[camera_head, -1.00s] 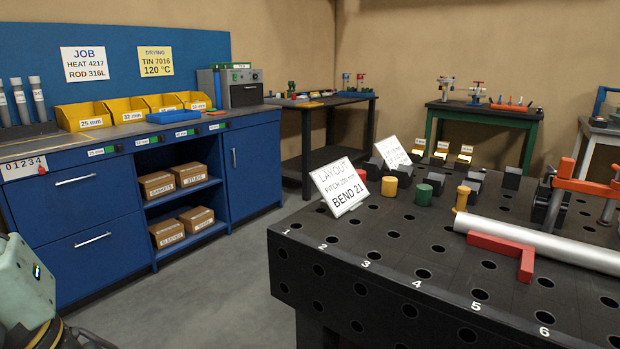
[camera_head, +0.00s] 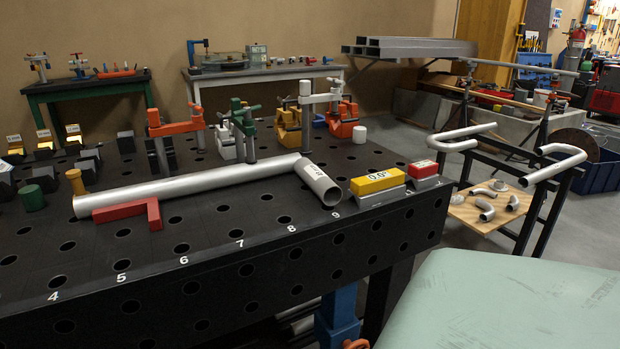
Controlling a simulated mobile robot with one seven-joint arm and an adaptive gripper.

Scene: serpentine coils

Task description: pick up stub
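A short grey pipe piece (camera_head: 318,183), open at its near end and bearing a small label, lies on the black perforated table (camera_head: 210,262). It sits at the right end of a long silver pipe (camera_head: 190,189) and angles toward me; I cannot tell whether they are joined. It looks like the stub. A small white cylinder (camera_head: 359,134) stands farther back on the same table. My gripper is not in view.
A red angle piece (camera_head: 128,212) lies before the long pipe. A yellow level-like block (camera_head: 377,183) and red block (camera_head: 422,170) stand right of the short piece. Clamps (camera_head: 243,128) stand behind. A rack (camera_head: 515,175) holds bent pipes.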

